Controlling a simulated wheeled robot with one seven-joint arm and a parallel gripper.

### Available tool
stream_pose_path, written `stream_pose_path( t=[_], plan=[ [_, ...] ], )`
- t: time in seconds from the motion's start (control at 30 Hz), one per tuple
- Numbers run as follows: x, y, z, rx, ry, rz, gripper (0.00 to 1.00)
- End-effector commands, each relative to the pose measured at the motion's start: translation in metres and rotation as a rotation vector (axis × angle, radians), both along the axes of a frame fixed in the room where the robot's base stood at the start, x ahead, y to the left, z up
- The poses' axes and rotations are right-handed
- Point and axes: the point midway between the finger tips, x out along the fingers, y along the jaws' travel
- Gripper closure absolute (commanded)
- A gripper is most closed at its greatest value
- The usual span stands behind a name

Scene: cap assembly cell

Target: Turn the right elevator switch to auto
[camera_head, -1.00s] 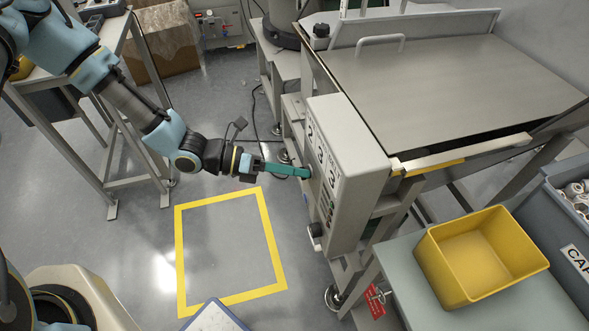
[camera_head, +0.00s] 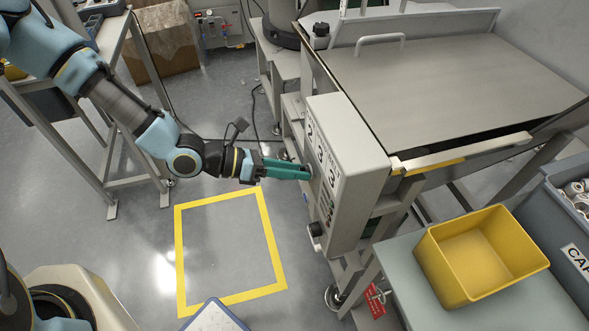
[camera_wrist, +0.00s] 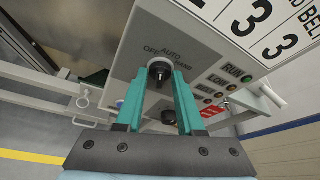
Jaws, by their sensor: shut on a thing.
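The grey control box (camera_head: 345,165) stands on the side of the machine, its switch face turned towards my gripper (camera_head: 306,172). In the wrist view, a black rotary switch (camera_wrist: 160,70) sits between the two teal fingertips. Printed words by it include OFF and AUTO; another is partly covered. My gripper is shut on this switch, with a finger on either side. A second black knob (camera_wrist: 169,117) shows between the fingers, lower in the wrist view. The exact switch position is hard to read. In the head view my gripper hides the switch.
Indicator lamps labelled RUN (camera_wrist: 246,78), LOW and BELT sit right of the switch in the wrist view. A yellow bin (camera_head: 480,255) stands on a table at right. The floor inside the yellow square (camera_head: 228,245) is clear.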

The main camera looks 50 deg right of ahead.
Motion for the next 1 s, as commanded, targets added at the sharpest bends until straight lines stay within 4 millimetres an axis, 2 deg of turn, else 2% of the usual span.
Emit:
stream_pose_path(
  t=[0.5,1.0],
  plan=[
    [-0.0024,0.0018,-0.0006,-0.201,-0.284,-0.002,1.00],
    [-0.0026,0.0019,0.0010,-0.246,-0.343,0.000,1.00]
  ],
)
